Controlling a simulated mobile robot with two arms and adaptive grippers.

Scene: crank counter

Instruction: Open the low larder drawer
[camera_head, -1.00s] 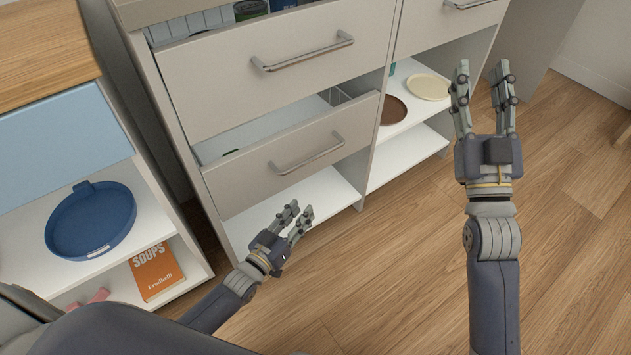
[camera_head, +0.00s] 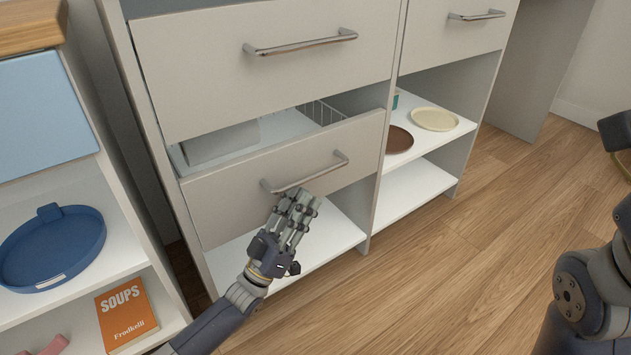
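The low larder drawer (camera_head: 240,198) has a plain grey front and stands partly out of the cabinet. Its inside shows above the front, with a grey box (camera_head: 222,142) and a wire rack (camera_head: 322,113). Its bar handle (camera_head: 318,176) runs across the front. My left gripper (camera_head: 299,196) is just below the handle, its fingertips close to the bar near its left end. The fingers lie near each other; I cannot tell whether they touch the bar or how far apart they are. Only part of my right arm shows at the right edge; its fingers are out of view.
A larger drawer front (camera_head: 240,75) with its own handle (camera_head: 300,44) is above. Open shelves to the right hold a brown plate (camera_head: 398,140) and a cream plate (camera_head: 435,119). At left, shelves hold a blue tray (camera_head: 55,249) and an orange book (camera_head: 126,313). The wooden floor is clear at right.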

